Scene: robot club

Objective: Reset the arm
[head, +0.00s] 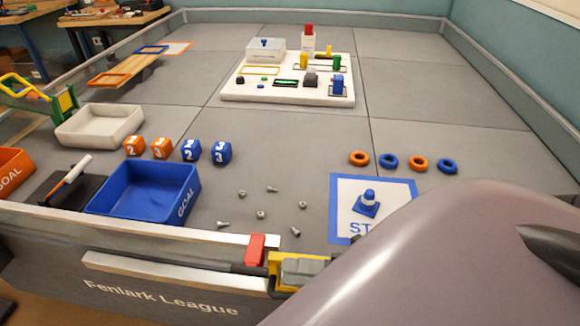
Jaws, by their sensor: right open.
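My right arm (440,265) fills the lower right of the head view, large and close to the camera. It covers the front right of the field and its wall. A dark tapered part (555,245) shows at its right edge. The fingertips of my right gripper are hard to make out, and I see nothing held. A red block (255,249) and a yellow-and-grey piece (300,268) sit by the front wall, beside my arm's edge. I cannot tell whether they touch it. My left gripper is not in view.
A blue goal tray (135,212), several numbered cubes (190,151) and scattered bolts (260,215) lie on the grey floor. A white board (240,92) with parts stands farther back.

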